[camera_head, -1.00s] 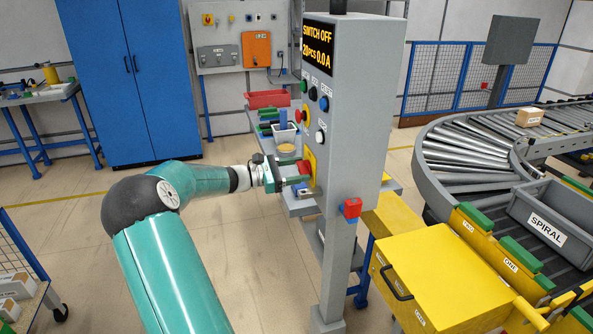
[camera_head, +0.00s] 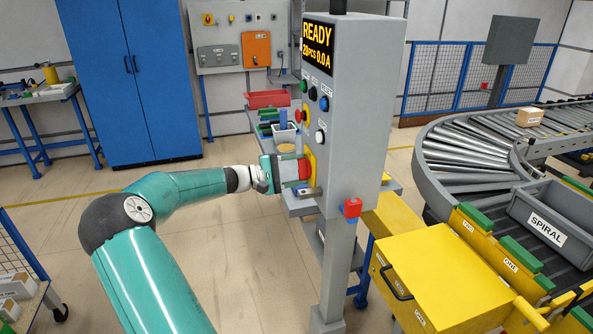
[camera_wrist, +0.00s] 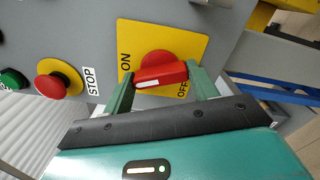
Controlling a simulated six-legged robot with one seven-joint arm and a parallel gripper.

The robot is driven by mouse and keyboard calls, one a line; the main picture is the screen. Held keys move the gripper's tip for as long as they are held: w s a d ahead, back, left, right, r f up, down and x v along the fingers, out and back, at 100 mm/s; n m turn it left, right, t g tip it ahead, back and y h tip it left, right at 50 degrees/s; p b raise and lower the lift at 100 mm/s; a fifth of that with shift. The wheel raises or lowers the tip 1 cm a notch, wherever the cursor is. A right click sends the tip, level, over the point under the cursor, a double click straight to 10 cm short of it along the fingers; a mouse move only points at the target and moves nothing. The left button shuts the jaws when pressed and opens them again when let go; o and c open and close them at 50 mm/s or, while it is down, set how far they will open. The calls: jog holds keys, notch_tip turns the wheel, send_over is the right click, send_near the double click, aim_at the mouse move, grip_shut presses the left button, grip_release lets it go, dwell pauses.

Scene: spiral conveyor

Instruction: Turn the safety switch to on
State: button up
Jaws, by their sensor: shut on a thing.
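The safety switch is a red rotary knob (camera_wrist: 160,70) on a yellow plate (camera_wrist: 195,40) marked ON and OFF in the wrist view. In the head view the knob (camera_head: 305,168) sits low on the grey control pillar (camera_head: 345,120). My gripper (camera_wrist: 161,80) is shut on the knob's handle, a green finger at each end. The white mark on the handle is at its left end in the wrist view, on the side of the ON label. My gripper (camera_head: 292,170) partly covers the plate in the head view. The pillar's display (camera_head: 317,45) reads READY.
A red STOP button (camera_wrist: 58,78) on a yellow ring and a green button (camera_wrist: 13,79) lie left of the switch. Yellow boxes and the conveyor (camera_head: 480,170) are right.

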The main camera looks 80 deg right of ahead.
jog(key=shift+m, duration=2.3)
jog(key=o, duration=1)
jog(key=v, duration=1.4)
jog(key=shift+f, duration=0.1)
